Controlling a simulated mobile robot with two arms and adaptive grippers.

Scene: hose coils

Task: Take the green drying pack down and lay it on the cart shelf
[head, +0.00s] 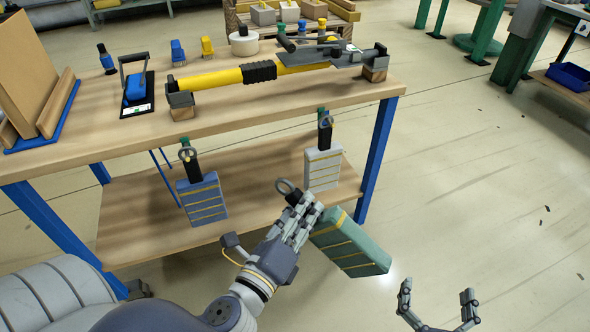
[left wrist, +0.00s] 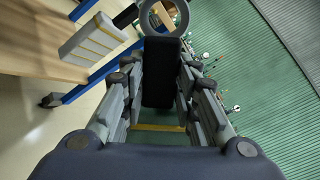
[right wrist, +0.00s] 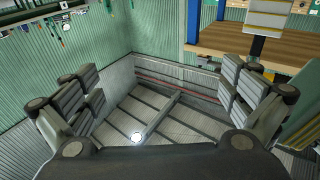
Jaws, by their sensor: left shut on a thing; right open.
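The green pack (head: 350,245) with yellow bands hangs tilted from my left gripper (head: 300,212), in front of the bench's right end. The gripper is shut on the pack's black handle (left wrist: 161,72). The handle's grey ring (head: 288,187) is clear of any hook; it also shows in the left wrist view (left wrist: 186,17). Part of the pack is hidden by my fingers. My right gripper (head: 438,308) is open and empty at the lower right, apart from the pack; it also shows in the right wrist view (right wrist: 160,100). I cannot tell which shelf is the cart's.
A blue pack (head: 203,200) and a pale grey pack (head: 322,168) hang at the wooden bench's (head: 240,115) front edge. A bare lower wooden shelf (head: 130,215) lies behind them. A blue bin (head: 570,76) sits on a shelf far right. Open floor lies between.

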